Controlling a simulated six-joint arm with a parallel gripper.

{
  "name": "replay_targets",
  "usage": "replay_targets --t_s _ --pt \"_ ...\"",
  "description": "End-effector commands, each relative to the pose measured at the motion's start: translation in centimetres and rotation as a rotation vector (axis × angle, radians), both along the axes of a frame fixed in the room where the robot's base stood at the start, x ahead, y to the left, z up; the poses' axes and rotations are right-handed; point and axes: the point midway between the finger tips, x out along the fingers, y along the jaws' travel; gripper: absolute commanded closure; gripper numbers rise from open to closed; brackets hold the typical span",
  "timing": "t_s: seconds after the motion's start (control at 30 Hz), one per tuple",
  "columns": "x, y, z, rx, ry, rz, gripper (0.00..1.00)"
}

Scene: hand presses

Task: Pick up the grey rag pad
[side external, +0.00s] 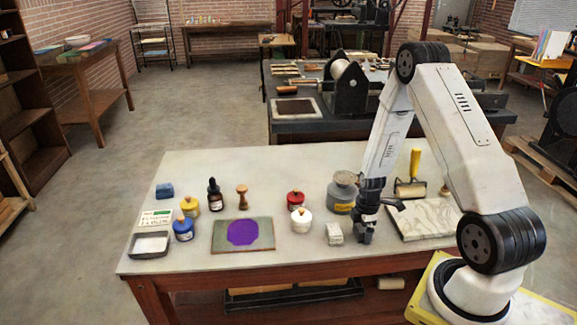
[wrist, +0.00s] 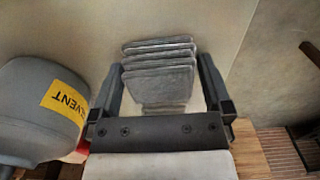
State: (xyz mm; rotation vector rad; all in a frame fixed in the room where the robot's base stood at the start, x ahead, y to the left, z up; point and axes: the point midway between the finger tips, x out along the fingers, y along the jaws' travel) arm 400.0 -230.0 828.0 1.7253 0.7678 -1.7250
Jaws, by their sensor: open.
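The grey rag pad (side external: 334,233) is a small pale stack of folded layers on the bench top, near its front edge. In the wrist view the rag pad (wrist: 158,75) shows as several grey layers, framed by the two fingers. My gripper (side external: 363,236) is low over the bench, just right of the pad in the side view. In the wrist view my gripper (wrist: 162,65) is open, one finger on each side of the pad's picture, with nothing clamped. I cannot tell whether the fingers touch the pad or how deep they reach.
A grey solvent can (side external: 343,193) stands behind the pad; it is close at left in the wrist view (wrist: 38,108). A white jar (side external: 301,221) and red jar (side external: 295,199) stand left. A marble slab (side external: 425,219) lies right. A purple-inked plate (side external: 243,234) lies further left.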

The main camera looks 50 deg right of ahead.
Motion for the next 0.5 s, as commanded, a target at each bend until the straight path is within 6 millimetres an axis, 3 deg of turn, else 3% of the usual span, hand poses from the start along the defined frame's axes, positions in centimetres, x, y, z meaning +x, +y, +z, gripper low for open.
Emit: replay_targets --t_s 0.47,0.5 --pt "-0.01 0.01 -0.02 0.000 0.000 0.000 0.00" --pt "-0.01 0.01 -0.02 0.000 0.000 0.000 0.06"
